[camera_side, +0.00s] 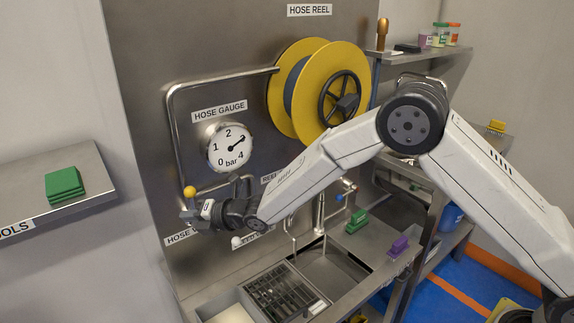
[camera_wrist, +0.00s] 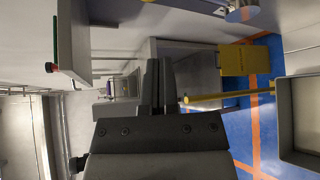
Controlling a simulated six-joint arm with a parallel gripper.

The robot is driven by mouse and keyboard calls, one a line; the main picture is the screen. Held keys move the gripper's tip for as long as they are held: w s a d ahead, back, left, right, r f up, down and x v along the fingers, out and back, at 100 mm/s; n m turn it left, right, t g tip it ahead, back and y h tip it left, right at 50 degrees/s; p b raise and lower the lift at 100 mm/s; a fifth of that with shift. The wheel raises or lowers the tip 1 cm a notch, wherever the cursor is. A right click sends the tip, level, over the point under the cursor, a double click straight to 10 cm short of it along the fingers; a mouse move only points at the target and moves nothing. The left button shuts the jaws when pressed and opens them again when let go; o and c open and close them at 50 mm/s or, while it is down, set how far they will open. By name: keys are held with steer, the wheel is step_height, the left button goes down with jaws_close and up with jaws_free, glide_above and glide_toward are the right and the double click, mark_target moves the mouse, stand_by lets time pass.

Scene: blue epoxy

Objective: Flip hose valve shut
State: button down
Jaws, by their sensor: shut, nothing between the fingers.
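My gripper (camera_side: 192,212) is at the left of the steel panel, by the label that begins HOSE (camera_side: 180,236). Its fingers also show in the wrist view (camera_wrist: 158,85), together with nothing held between them. A yellow ball knob (camera_side: 189,191) shows just above the fingertips in the side view. It looks like the end of the hose valve's handle, but my gripper hides the valve body and I cannot tell whether they touch. The round hose gauge (camera_side: 230,148) is above and to the right, its needle pointing up and right.
A bent steel pipe (camera_side: 174,130) frames the gauge and runs to the yellow hose reel (camera_side: 303,90). A white ball knob (camera_side: 236,241) is below my wrist. A sink (camera_side: 333,270) and drain grate (camera_side: 280,292) lie below. A shelf (camera_side: 90,195) with green pads (camera_side: 64,186) juts out at left.

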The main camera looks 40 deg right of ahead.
mark_target(190, 198)
steer(key=shift+w+d+r, duration=0.15)
steer(key=shift+w+d, duration=0.1)
steer(key=shift+w, duration=0.45)
steer(key=shift+w+d+r, duration=0.1)
steer(key=shift+w+d, duration=0.15)
steer(key=shift+w, duration=0.4)
steer(key=shift+w+d+r, duration=0.15)
steer(key=shift+w+d, duration=0.1)
steer(key=shift+w, duration=0.45)
steer(key=shift+d+m+y, duration=0.3)
steer(key=shift+d+m, duration=0.2)
steer(key=shift+d, duration=0.05)
steer(key=shift+d+m+t+y, duration=0.3)
steer(key=shift+d+t, duration=0.1)
steer(key=shift+d, duration=0.05)
steer(key=d+f+m+t, duration=0.7)
steer(key=m+t, duration=0.2)
steer(key=m, duration=0.6)
steer(key=shift+d, duration=0.4)
